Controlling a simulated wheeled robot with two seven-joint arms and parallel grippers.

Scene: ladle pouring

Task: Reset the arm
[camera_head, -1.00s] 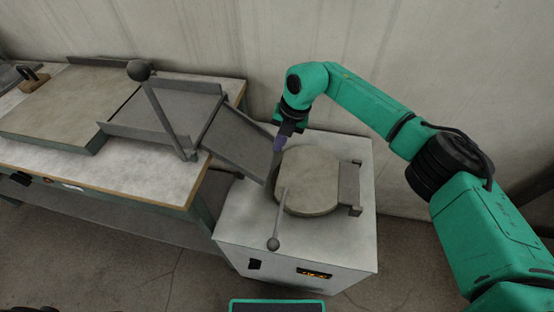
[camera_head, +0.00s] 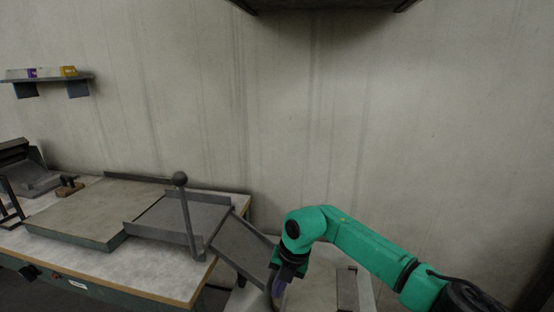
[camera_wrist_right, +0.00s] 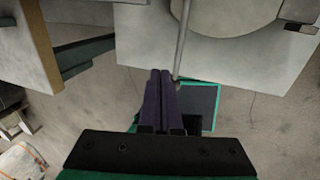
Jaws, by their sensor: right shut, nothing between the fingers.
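My right arm comes in from the lower right in the head view. Its gripper (camera_head: 279,290) points down over the white cabinet (camera_head: 355,268), near the lower end of the sloping grey chute (camera_head: 243,246). In the right wrist view the two purple fingers (camera_wrist_right: 160,88) lie together with nothing between them. There the fingertips are beside a thin grey rod (camera_wrist_right: 183,40), part of the round lid (camera_wrist_right: 222,15) on the cabinet. I cannot tell whether they touch the rod. My left gripper is not in view.
A workbench (camera_head: 176,278) stands at the left, with a flat tray (camera_head: 90,209) and an upright ball-topped lever (camera_head: 182,180). A wall shelf (camera_head: 50,79) holds small boxes. A dark overhead edge (camera_head: 325,5) shows at the top.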

